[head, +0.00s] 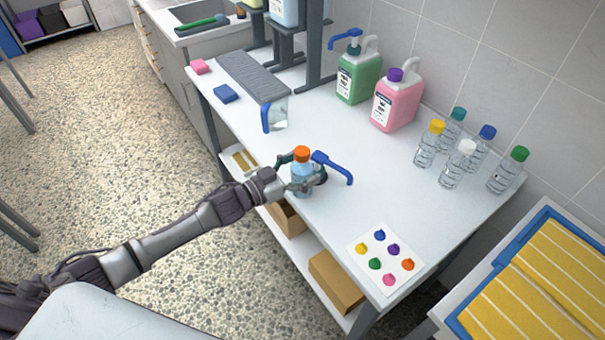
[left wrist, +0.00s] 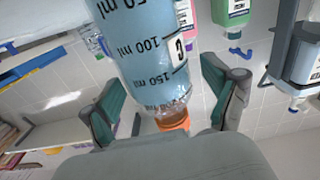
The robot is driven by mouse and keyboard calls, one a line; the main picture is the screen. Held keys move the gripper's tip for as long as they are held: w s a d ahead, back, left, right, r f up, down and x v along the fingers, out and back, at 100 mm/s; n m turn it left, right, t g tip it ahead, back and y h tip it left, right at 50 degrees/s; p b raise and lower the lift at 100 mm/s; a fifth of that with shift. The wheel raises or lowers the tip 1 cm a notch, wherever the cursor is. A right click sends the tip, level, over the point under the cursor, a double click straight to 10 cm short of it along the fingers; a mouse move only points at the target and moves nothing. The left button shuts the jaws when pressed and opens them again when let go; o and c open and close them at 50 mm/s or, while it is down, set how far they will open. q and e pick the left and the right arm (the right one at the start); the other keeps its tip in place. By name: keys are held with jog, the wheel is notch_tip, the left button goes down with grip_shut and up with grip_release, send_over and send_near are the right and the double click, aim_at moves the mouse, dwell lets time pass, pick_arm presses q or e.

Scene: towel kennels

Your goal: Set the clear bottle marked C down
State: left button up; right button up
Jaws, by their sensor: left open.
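The clear bottle marked C (head: 302,174) has an orange cap and blue liquid inside. It looks upright on the white table (head: 335,215) near its front edge. In the left wrist view the bottle (left wrist: 150,50) fills the upper middle, upside down in the picture, with the C label and volume marks showing. My left gripper (head: 305,184) is open, with its fingers apart on either side of the bottle. The fingers also show in the left wrist view (left wrist: 165,105). The bottle's base is partly hidden by the fingers in the head view. My right gripper does not show.
Several capped bottles (head: 450,165), green (head: 358,78) and pink (head: 395,105) canisters stand further back. A card with coloured spots (head: 386,259) lies at the right front.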

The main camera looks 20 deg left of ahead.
pick_arm(q)
jog(key=c, duration=1.6)
jog(key=shift+r, duration=0.1)
